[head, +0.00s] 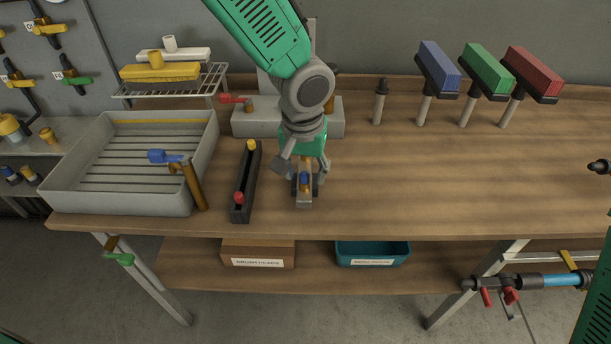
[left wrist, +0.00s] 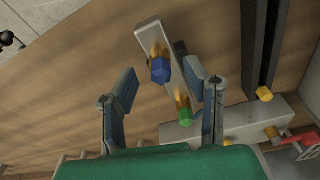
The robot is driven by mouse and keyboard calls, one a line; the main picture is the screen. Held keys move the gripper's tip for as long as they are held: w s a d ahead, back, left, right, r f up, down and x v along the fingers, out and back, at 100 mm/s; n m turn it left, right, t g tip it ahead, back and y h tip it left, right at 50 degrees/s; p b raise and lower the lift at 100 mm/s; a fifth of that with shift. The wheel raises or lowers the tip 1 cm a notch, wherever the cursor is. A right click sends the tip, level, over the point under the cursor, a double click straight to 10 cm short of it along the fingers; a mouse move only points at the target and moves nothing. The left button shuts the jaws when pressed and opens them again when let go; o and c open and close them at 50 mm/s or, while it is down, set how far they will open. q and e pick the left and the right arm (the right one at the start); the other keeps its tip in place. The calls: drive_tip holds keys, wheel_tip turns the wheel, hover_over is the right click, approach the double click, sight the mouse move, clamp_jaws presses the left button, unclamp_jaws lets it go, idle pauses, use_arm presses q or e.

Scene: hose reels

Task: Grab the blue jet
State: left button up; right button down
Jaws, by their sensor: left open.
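The blue jet (head: 304,180) has a blue faceted cap and a brass body, and stands in a small grey holder (head: 304,201) near the table's front edge. In the left wrist view the blue jet (left wrist: 161,69) shows between my fingertips, with a green-capped jet (left wrist: 184,117) close to the right-hand finger. My left gripper (head: 306,180) points down over the holder. It is open in the left wrist view (left wrist: 162,78), with a finger on each side of the blue jet and no clear contact. In the head view the gripper hides part of the holder. My right gripper is out of view.
A black rack (head: 246,180) with red and yellow caps lies just left of the gripper. A grey tray (head: 130,205) and a blue-headed tool (head: 185,175) are farther left. Blue, green and red brushes (head: 438,66) stand at the back right. The right tabletop is mostly clear.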

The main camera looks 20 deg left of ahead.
use_arm(q)
drive_tip(key=shift+f, duration=0.35)
drive_tip(key=c, duration=0.9)
